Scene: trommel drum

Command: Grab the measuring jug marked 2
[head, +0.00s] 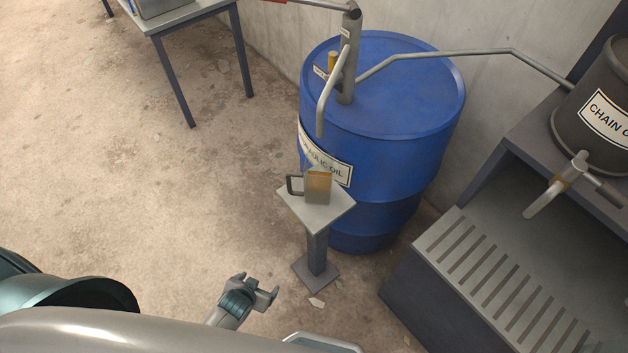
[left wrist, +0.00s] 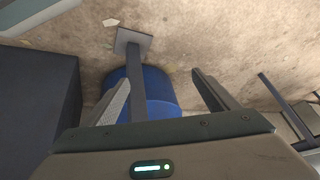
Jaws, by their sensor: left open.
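A small measuring jug (head: 318,188) with an amber-brown body and a dark square handle on its left stands upright on a small grey pedestal (head: 290,203), beneath the blue drum's spout. I cannot read a number on it. My left gripper (head: 259,287) is in front of the pedestal, lower and to the left of the jug, apart from both. Its fingers are spread and empty, as the left wrist view (left wrist: 160,80) also shows. There the pedestal's post and foot show between the fingers; the jug does not show. My right gripper is not in view.
The blue hydraulic oil drum (head: 400,100) with a pump stands right behind the pedestal. A dark slatted bench (head: 500,285) with a chain oil container (head: 590,100) is on the right. A table (head: 185,18) stands at back left. The floor left of the pedestal is clear.

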